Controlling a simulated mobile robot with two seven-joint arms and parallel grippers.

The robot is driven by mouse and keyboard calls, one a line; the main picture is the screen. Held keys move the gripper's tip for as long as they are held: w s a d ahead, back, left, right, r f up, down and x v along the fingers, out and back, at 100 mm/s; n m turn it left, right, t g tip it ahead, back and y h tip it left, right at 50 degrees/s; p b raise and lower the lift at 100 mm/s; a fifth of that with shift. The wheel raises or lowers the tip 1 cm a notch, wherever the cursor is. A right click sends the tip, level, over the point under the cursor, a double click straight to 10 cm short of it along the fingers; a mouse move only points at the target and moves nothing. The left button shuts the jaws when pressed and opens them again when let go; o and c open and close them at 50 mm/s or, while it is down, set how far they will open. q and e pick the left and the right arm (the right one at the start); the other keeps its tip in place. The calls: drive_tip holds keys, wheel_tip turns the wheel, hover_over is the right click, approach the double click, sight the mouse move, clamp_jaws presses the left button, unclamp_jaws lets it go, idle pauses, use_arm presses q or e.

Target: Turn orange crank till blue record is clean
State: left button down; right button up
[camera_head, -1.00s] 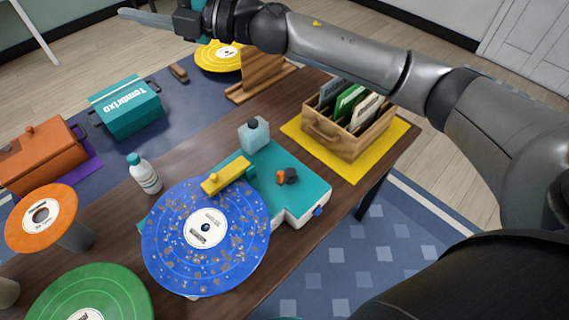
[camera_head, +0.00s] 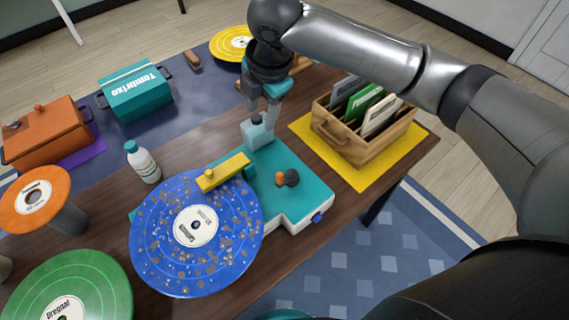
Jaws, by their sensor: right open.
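The blue record (camera_head: 170,235) lies on the teal record-cleaning machine (camera_head: 308,202), covered in brown and grey specks. A yellow arm (camera_head: 224,172) reaches over the record's upper edge. The orange crank (camera_head: 280,180), with a dark knob beside it, sits on top of the machine, to the right of the record. My left gripper is not in view.
A wooden crate (camera_head: 340,136) of sleeves stands on a yellow mat at right. A white bottle (camera_head: 142,162), an orange record on a stand (camera_head: 62,200) and a green record (camera_head: 95,275) are at left. Orange and teal boxes stand behind.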

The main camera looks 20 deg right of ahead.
sight(280, 174)
drive_tip(key=s+d+f+n+g, duration=0.1)
drive_tip(key=s+d+n+g, duration=0.15)
drive_tip(key=s, duration=0.35)
drive_tip(key=shift+m+h, duration=0.25)
drive_tip(key=shift+h, duration=0.15)
drive_tip(key=f+b, duration=0.1)
drive_tip(key=f, duration=0.4)
drive_tip(key=f+b, duration=0.1)
drive_tip(key=f, duration=0.4)
drive_tip(key=a+f+b, duration=0.1)
drive_tip(key=f, duration=0.4)
drive_tip(key=shift+w, duration=0.3)
drive_tip(key=shift+c, duration=0.3)
clamp_jaws()
drive_tip(key=shift+d, duration=0.1)
